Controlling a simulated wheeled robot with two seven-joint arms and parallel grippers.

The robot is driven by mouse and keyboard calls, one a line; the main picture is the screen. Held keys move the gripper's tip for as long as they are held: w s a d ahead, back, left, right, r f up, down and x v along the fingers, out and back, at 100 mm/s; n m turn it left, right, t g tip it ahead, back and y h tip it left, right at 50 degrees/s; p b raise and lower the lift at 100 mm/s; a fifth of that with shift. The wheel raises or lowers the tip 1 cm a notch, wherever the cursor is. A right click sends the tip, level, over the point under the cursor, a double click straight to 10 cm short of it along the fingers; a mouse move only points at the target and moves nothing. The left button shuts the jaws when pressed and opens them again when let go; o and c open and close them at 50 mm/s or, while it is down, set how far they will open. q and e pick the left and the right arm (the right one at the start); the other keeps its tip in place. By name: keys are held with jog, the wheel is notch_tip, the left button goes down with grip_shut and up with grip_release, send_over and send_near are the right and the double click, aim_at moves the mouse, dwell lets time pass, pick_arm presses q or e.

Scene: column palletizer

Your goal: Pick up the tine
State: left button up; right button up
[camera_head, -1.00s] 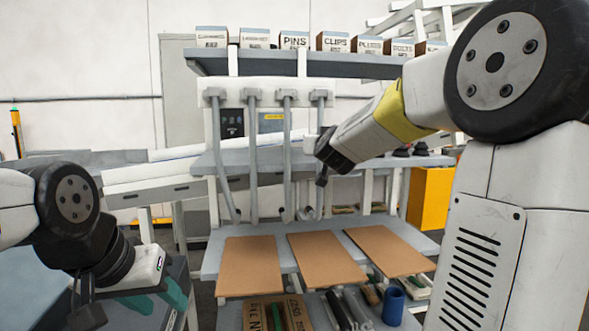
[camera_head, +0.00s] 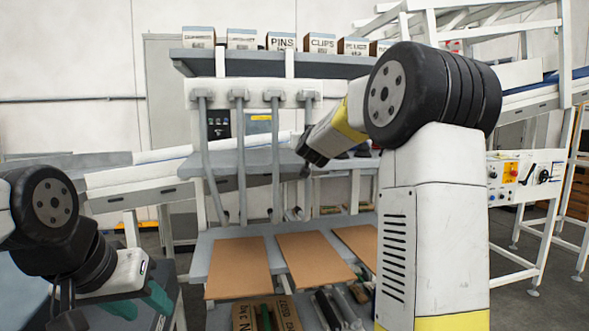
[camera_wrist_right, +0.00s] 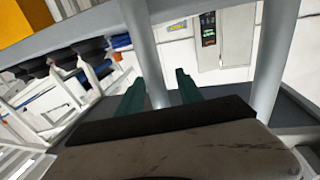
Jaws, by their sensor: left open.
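Another tine (camera_wrist_right: 273,60) stands to the right. My left gripper (camera_head: 145,304) is open at the lower left, its green fingers partly visible, away from the tines.
Brown boards (camera_head: 238,267) lie on the grey lower shelf. Labelled boxes (camera_head: 281,41) stand on the top shelf (camera_head: 270,64). A carton (camera_head: 266,316) sits below. A control panel (camera_head: 525,172) on a white frame stands at the right, with open floor nearby.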

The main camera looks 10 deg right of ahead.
grip_shut()
jog(key=shift+r, duration=0.1)
dwell(1.2)
